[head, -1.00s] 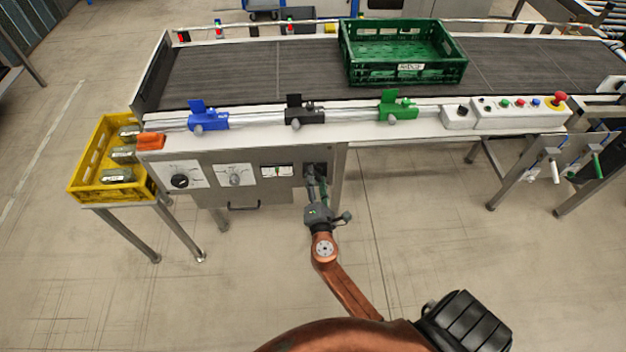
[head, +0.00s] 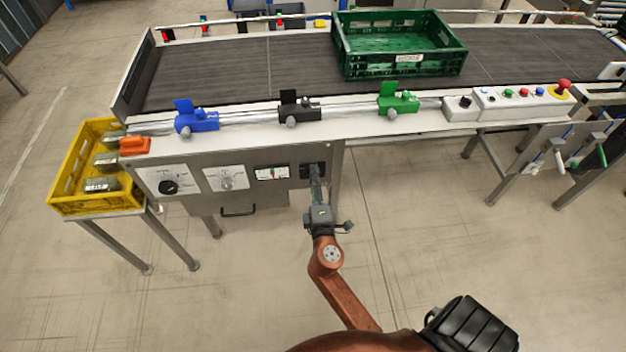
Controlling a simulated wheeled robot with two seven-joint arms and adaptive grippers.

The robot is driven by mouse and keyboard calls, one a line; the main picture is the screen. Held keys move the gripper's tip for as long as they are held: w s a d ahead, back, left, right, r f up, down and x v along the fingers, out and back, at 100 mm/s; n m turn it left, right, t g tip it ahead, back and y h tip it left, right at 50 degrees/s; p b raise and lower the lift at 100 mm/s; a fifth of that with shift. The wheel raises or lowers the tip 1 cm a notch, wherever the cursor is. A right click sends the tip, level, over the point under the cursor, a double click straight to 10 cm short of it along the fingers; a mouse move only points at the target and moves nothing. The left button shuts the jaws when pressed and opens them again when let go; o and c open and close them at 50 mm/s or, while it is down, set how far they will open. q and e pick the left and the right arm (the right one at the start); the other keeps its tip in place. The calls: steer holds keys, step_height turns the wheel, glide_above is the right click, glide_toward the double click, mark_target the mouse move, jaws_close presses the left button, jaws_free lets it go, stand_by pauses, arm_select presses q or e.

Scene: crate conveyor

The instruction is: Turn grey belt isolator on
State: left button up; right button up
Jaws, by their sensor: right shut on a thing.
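The grey rotary isolator (head: 226,179) sits on a white plate on the front panel of the conveyor. Its knob is too small for me to read its position surely. A black rotary knob (head: 169,187) is on the plate to its left. My right gripper (head: 316,178) is at the dark switch unit (head: 308,170) at the panel's right end, well to the right of the grey isolator. Its fingers are close together on a small part there, which they mostly hide. My left gripper is not in view.
A small meter plate (head: 271,172) lies between the isolator and my right gripper. A drawer handle (head: 238,211) sticks out below. A green crate (head: 400,62) stands on the belt. A yellow crate (head: 66,207) with metal parts stands at left.

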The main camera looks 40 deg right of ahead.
stand_by(0.3)
steer(key=o, duration=1.2)
steer(key=shift+c, duration=0.2)
